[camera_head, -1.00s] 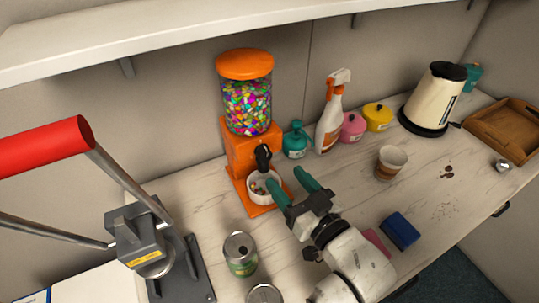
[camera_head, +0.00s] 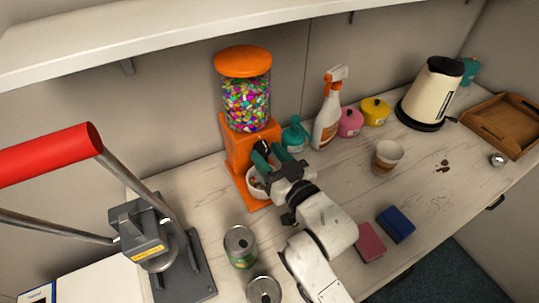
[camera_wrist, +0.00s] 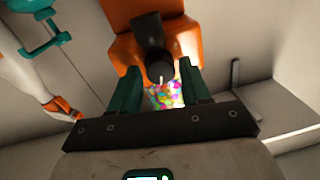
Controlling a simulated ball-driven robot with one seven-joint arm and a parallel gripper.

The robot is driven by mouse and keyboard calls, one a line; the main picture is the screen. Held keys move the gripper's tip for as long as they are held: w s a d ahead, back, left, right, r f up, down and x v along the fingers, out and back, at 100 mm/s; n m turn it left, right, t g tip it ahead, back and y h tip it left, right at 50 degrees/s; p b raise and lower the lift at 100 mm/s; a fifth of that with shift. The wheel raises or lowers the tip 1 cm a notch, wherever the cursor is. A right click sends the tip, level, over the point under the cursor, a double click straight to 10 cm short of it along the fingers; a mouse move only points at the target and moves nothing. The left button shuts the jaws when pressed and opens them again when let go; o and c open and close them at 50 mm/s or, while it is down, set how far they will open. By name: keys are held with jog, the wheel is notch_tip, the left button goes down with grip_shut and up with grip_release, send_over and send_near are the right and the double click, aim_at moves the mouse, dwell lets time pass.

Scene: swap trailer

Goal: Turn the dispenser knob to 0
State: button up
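The orange dispenser (camera_head: 240,150) stands against the back wall, with a clear globe of colourful candies (camera_head: 247,105) on top. Its black knob (camera_head: 263,144) is on the front, above a white bowl (camera_head: 252,184). My gripper (camera_head: 271,157) is at the front of the dispenser, its green fingers partly hiding the knob and bowl. In the wrist view, which looks upside down, the knob (camera_wrist: 159,66) lies between the tips of my open gripper (camera_wrist: 160,82). I cannot tell whether a finger touches it. The knob's number setting cannot be read.
A teal pump bottle (camera_head: 295,136), a spray bottle (camera_head: 328,115) and pink and yellow pots stand to the right. A paper cup (camera_head: 387,156), a can (camera_head: 240,246) and sponges lie around my arm. A red-handled press (camera_head: 150,240) is at left; a shelf (camera_head: 150,40) runs above.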

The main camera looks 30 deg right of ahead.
jog(key=c, duration=0.7)
jog(key=shift+n+p, duration=0.4)
jog(key=shift+n, duration=1.1)
jog(key=shift+c, duration=0.2)
jog(key=o, duration=1)
jog(key=shift+o, duration=0.2)
jog(key=shift+s, duration=0.1)
jog(key=s+b, duration=0.2)
jog(key=s, duration=0.8)
jog(key=shift+s+d+r, duration=0.2)
jog(key=shift+s+d, duration=0.1)
jog(key=shift+d, duration=0.15)
